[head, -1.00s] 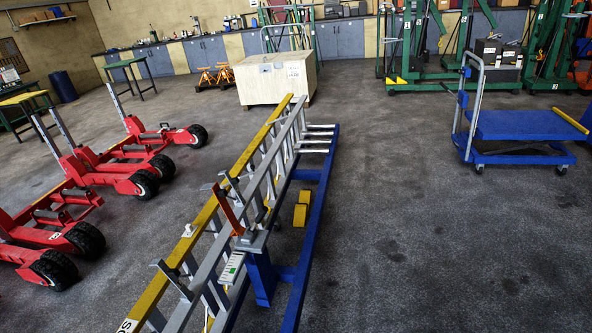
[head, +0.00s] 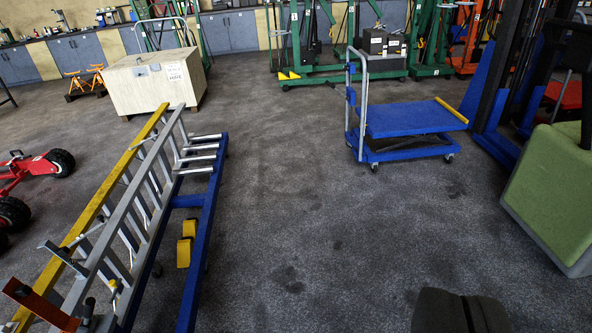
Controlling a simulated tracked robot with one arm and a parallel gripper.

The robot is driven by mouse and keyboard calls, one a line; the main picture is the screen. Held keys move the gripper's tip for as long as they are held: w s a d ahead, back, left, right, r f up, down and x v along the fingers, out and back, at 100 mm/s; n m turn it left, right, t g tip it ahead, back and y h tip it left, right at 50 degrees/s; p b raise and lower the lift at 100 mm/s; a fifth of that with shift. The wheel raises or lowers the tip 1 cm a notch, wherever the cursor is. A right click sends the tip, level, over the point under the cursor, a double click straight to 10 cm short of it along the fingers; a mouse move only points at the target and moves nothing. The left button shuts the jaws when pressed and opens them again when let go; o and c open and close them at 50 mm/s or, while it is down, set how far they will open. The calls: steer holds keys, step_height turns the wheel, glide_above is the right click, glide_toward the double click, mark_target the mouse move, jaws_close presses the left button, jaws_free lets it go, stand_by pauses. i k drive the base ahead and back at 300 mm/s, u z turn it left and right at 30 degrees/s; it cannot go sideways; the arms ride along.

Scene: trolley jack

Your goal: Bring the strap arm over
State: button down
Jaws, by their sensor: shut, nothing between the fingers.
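A rust-orange arm (head: 38,306) lies across the ladder rack in the lower left corner of the head view, partly cut off by the frame edge. It may be the strap arm; I cannot tell for sure. The rack has a blue frame (head: 203,245) and carries a silver ladder (head: 122,222) and a yellow-railed ladder (head: 112,202). A grey bracket (head: 64,257) sticks out just above the orange arm. My gripper does not show in the head view.
A wooden crate (head: 150,88) stands behind the rack. A blue lift cart (head: 408,118) is at the upper right, a green padded block (head: 560,185) at the right edge. A dark rounded thing (head: 458,312) is at the bottom. The middle floor is clear.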

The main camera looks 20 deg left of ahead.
mark_target(23, 294)
steer(key=u, duration=0.45)
steer(key=i, duration=1.2)
steer(key=u, duration=0.95)
steer(key=i, duration=0.5)
steer(key=u, duration=0.3)
steer(key=k, duration=0.95)
steer(key=u, duration=0.2)
steer(key=i, duration=0.95)
steer(key=z, duration=0.1)
